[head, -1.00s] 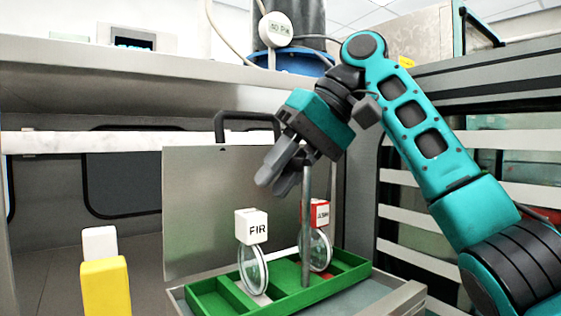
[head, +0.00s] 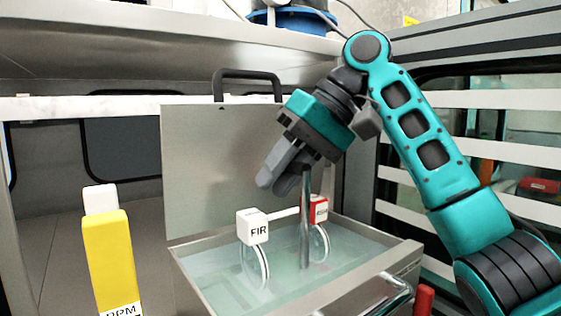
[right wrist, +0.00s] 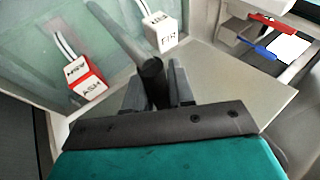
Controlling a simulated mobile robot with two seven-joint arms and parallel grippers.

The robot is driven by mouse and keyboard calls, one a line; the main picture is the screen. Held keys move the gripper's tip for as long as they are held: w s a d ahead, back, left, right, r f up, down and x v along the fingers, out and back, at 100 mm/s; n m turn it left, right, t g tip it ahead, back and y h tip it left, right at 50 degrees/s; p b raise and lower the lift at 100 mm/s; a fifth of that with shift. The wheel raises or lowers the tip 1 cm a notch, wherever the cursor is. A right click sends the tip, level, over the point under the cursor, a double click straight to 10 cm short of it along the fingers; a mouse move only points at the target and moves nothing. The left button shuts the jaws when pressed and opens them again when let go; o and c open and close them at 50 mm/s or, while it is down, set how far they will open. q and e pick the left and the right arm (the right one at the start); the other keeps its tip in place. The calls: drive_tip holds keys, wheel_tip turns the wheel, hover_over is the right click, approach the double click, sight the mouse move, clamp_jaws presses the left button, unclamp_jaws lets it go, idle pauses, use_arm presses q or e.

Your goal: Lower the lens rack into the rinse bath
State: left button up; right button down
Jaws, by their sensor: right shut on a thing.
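The lens rack's upright grey rod (head: 305,225) rises from the bath. My right gripper (head: 283,170) is shut on its top, and the rod also shows between the fingers in the right wrist view (right wrist: 135,45). The rinse bath (head: 408,255) is a metal basin of clear water. My left gripper is out of view.
A raised metal lid (head: 215,160) with a dark handle (head: 247,76) stands behind the bath. A yellow and white upright device (head: 108,260) stands at the left. A metal bar handle (head: 388,296) is at the bath's front right. A shelf (head: 170,45) runs overhead.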

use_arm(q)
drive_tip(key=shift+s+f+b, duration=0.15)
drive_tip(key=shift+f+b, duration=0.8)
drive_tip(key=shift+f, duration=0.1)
use_arm(e)
drive_tip(key=shift+f, duration=2.3)
drive_tip(key=c, duration=0.9)
unclamp_jaws()
drive_tip(key=shift+f, duration=0.15)
